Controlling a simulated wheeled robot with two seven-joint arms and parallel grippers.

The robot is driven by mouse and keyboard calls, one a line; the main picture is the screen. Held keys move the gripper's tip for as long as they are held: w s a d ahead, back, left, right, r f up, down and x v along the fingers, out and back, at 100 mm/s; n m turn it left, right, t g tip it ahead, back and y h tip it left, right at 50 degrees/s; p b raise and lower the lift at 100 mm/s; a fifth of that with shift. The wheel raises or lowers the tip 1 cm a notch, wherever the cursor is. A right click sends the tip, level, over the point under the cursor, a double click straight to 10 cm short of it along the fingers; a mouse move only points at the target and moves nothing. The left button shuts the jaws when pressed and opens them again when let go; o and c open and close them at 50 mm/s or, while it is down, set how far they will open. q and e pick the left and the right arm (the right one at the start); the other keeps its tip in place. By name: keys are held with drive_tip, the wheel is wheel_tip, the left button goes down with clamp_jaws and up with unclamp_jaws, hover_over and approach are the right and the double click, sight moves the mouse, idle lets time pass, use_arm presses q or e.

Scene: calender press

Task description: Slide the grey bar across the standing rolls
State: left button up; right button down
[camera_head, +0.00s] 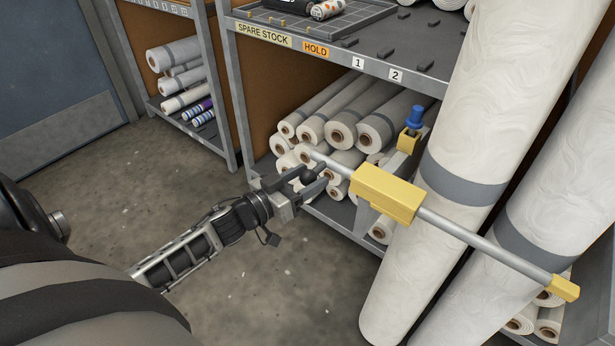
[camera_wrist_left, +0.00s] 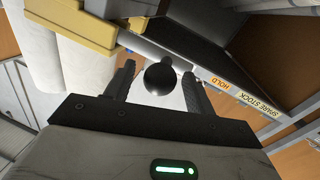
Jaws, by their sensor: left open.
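The grey bar (camera_head: 480,243) crosses in front of two tall standing rolls, a nearer-left one (camera_head: 440,225) and a right one (camera_head: 545,215), both white with grey bands. It passes through a yellow block (camera_head: 388,194) and its right end meets a small yellow bracket (camera_head: 565,288). My left gripper (camera_head: 318,175) is open at the bar's left end. My right gripper is not in view.
A shelf rack (camera_head: 345,62) with stacked rolls (camera_head: 345,128) stands behind the bar. A blue knob (camera_head: 414,118) on a yellow mount sits above the yellow block. A second rack (camera_head: 180,75) is at the back left. The floor (camera_head: 260,280) in front is clear.

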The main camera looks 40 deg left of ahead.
use_arm(q)
drive_tip(key=shift+w, duration=0.25)
drive_tip(key=shift+d, duration=0.1)
clamp_jaws()
drive_tip(key=p, duration=0.3)
approach(388, 199)
drive_tip(key=x, duration=0.4)
drive_tip(key=shift+w, duration=0.15)
drive_tip(key=shift+d, duration=0.1)
unclamp_jaws()
